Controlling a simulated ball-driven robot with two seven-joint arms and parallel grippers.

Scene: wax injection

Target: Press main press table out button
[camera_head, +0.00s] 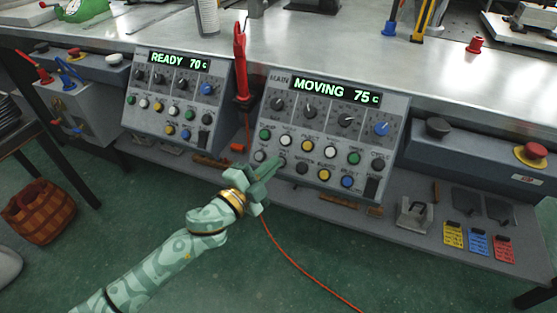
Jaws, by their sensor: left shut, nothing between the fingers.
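The main press control panel (329,135) is a grey box at the front of the table, with the word MAIN on it. Its lit display (335,92) reads MOVING 75 c. Below are dark knobs, a blue knob (381,129) and rows of coloured buttons, including a green button (265,134) and a yellow button (307,145). The small button labels are too blurred to read. My left gripper (269,171) is shut and empty at the lower left of this panel, by its bottom row of buttons. I cannot tell whether the tips touch a button. My right gripper is not in view.
A second panel (165,100) reading READY 70 c stands to the left. A red tool (240,60) hangs between the panels. A red emergency button (531,153) is at the right. A lower shelf (390,235) holds coloured cards. A woven basket (42,212) stands on the floor.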

